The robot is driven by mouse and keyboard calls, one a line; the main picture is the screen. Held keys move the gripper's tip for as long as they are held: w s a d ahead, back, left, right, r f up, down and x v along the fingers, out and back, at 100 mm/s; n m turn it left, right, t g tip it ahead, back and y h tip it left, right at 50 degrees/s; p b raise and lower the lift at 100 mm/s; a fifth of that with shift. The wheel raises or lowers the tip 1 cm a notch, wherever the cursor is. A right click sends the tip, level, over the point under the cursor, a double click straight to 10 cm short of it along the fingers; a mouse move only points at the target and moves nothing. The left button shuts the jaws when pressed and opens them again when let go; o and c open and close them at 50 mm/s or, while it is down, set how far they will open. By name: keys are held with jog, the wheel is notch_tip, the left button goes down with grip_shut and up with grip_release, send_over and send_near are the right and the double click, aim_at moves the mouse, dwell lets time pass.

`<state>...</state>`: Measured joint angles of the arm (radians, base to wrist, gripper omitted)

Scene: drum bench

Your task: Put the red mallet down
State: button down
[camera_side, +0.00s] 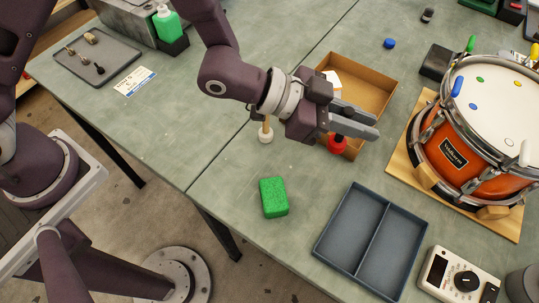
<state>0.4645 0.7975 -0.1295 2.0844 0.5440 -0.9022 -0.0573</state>
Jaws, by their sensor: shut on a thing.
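My gripper (366,125) is shut on the red mallet (337,145). The round red head shows just below the fingers; most of the handle is hidden by the gripper. In the picture the head overlaps the near part of the open cardboard box (385,76). I cannot tell its height or whether it touches anything. A white-headed mallet (266,136) with a wooden handle stands left of the gripper, partly hidden by it.
A green sponge (274,197) lies in front. A two-compartment dark tray (338,222) sits empty to its right. An orange drum (473,160) on a wooden board (399,163) stands at the right, near a meter (458,277). Bare bench lies between the sponge and tray.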

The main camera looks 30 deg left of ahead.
jog(key=s+a+m+g+h, duration=0.2)
jog(key=s+a+m+g, duration=0.55)
jog(key=s+a, duration=0.85)
jog(key=shift+g, duration=0.75)
jog(key=f, duration=0.3)
jog(key=a+f, duration=0.1)
jog(key=f, duration=0.5)
jog(key=shift+w+a+f, duration=0.15)
jog(key=shift+a+f, duration=0.1)
jog(key=shift+f, duration=0.05)
jog(key=shift+f, duration=0.2)
jog(key=c, duration=1.4)
grip_release()
jog(key=shift+o, duration=0.2)
